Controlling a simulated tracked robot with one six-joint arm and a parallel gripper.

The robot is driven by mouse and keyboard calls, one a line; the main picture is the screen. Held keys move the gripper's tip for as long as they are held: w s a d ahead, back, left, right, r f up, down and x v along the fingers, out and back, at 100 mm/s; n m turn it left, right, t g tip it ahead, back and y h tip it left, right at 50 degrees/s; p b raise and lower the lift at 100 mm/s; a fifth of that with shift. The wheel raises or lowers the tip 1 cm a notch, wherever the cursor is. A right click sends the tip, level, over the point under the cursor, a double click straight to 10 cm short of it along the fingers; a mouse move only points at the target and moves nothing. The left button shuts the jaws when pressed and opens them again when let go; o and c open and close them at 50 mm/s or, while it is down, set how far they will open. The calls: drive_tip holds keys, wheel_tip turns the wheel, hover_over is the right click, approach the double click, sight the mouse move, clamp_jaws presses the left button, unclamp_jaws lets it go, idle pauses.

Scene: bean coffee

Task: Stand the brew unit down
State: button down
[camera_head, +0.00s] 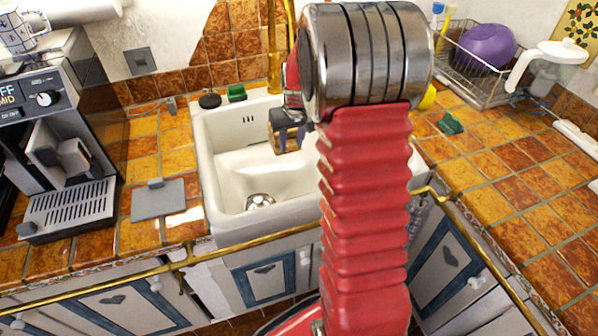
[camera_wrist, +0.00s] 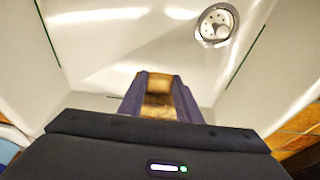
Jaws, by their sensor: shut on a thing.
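My gripper (camera_head: 287,140) hangs over the white sink (camera_head: 228,165), left of my red arm. In the wrist view its two dark fingers (camera_wrist: 160,98) are shut on a tan-brown block-like piece (camera_wrist: 157,84); the sink basin shows beyond it, with the drain (camera_wrist: 215,25) at upper right. I cannot tell whether this piece is the brew unit, as the fingers hide much of it. The coffee machine (camera_head: 50,90) stands on the counter at left, with a slotted drip tray (camera_head: 70,208) at its front.
A flat grey plate (camera_head: 158,200) lies on the tiled counter between machine and sink. A green item (camera_head: 236,93) and a black knob-like item (camera_head: 209,100) sit behind the sink. A dish rack (camera_head: 475,75) stands at right. The right counter has free room. A brass rail (camera_head: 130,266) runs along the front.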

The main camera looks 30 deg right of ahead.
drive_tip(key=s+d+f, duration=0.2)
drive_tip(key=d, duration=0.1)
drive_tip(key=shift+s, duration=0.2)
wheel_tip(320, 180, down, 6)
idle(0.5)
drive_tip(key=shift+f, duration=0.15)
drive_tip(key=shift+f, duration=1.85)
drive_tip(key=c, duration=1.3)
unclamp_jaws()
